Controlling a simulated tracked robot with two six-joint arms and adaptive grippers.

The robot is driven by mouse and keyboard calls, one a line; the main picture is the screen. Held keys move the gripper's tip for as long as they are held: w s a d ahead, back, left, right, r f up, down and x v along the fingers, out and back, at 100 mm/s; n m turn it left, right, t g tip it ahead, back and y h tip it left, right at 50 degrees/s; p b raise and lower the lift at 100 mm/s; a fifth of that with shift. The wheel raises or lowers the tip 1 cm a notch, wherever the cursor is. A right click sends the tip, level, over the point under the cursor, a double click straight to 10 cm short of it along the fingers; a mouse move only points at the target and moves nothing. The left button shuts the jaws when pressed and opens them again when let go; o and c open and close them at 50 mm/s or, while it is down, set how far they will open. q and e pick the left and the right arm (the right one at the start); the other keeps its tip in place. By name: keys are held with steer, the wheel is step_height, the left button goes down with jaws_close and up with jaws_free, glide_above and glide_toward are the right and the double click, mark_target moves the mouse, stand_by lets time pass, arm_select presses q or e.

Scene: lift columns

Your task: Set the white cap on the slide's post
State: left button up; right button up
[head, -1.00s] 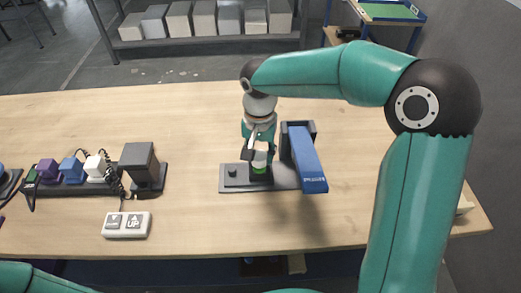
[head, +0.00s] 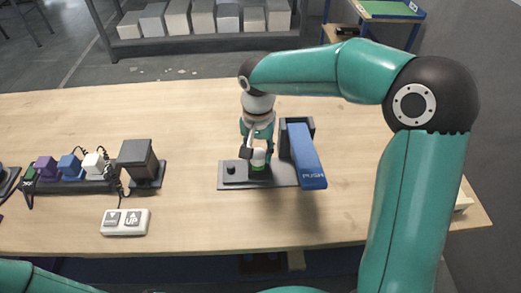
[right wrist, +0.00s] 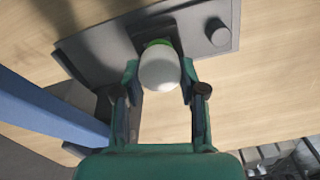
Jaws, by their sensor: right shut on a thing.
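My right gripper (head: 254,147) is over the slide's grey base plate (head: 232,183), pointing down. Its fingers are shut on the white cap (right wrist: 160,70), one on each side, in the right wrist view. The cap also shows small in the head view (head: 259,158), low between the fingers. A green ring (right wrist: 158,43) shows just behind the cap, over a dark post-like part (head: 258,170). The cap hides the top of that part, so I cannot tell whether they touch. My left gripper is not in view.
A blue bar marked PUSH (head: 308,160) stands beside the gripper. A black knob (head: 230,169) is on the base plate. A white button box (head: 125,222) and a rack with small coloured blocks (head: 70,186) lie to the left. The table's back left is bare.

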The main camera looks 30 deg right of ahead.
steer(key=shift+f+b, duration=0.6)
steer(key=shift+f, duration=0.05)
stand_by(1.4)
steer(key=o, duration=1)
steer(key=shift+o, duration=0.2)
steer(key=o, duration=0.4)
steer(key=shift+w, duration=0.1)
steer(key=shift+r, duration=0.1)
steer(key=shift+r+p, duration=2.75)
steer(key=shift+r, duration=0.7)
steer(key=shift+f, duration=0.2)
